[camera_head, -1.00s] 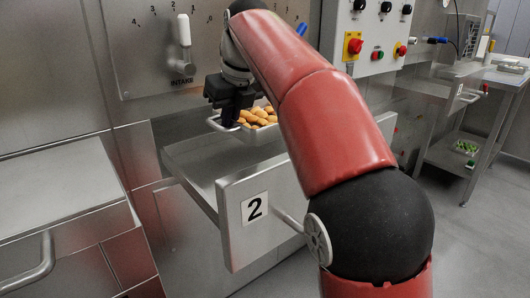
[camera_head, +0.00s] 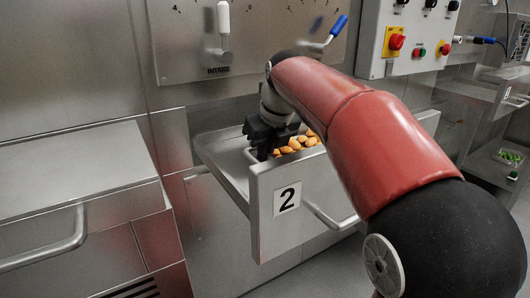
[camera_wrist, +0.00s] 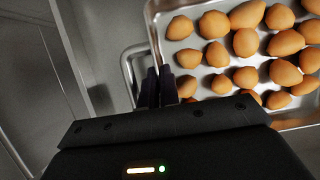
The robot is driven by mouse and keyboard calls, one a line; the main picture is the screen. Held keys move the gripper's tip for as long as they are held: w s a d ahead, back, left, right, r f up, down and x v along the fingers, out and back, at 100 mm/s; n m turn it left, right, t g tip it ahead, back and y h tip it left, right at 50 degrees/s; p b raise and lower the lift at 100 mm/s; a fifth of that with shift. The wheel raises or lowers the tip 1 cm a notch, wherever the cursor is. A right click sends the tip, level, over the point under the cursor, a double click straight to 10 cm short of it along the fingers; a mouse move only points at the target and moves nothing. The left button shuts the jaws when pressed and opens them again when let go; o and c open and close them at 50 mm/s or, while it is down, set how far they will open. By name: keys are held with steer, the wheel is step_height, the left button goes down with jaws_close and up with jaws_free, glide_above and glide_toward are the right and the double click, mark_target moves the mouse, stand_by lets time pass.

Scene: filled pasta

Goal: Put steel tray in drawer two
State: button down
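Drawer two (camera_head: 335,178) is pulled open, with a "2" label on its front panel. The steel tray (camera_wrist: 154,34) is full of brown, rounded filled pasta (camera_head: 292,147). It is over or inside the drawer, behind the front panel. The panel and my arm hide most of it in the head view, so I cannot tell whether it touches the drawer floor. In the wrist view, my gripper (camera_wrist: 159,84) has its fingers close together at the tray's left side, by its wire handle (camera_wrist: 127,68). My gripper also shows in the head view (camera_head: 268,150).
A closed steel unit with a bar handle (camera_head: 60,245) stands at the left. A panel with a white lever (camera_head: 223,18) and a blue lever (camera_head: 338,27) is behind. A control box (camera_head: 410,40) hangs at upper right. The drawer's left part is empty.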

steer(key=c, duration=2)
jaws_free()
steer(key=shift+f, duration=0.1)
steer(key=shift+c, duration=0.2)
steer(key=o, duration=0.4)
steer(key=p+v, duration=0.2)
steer(key=v, duration=1)
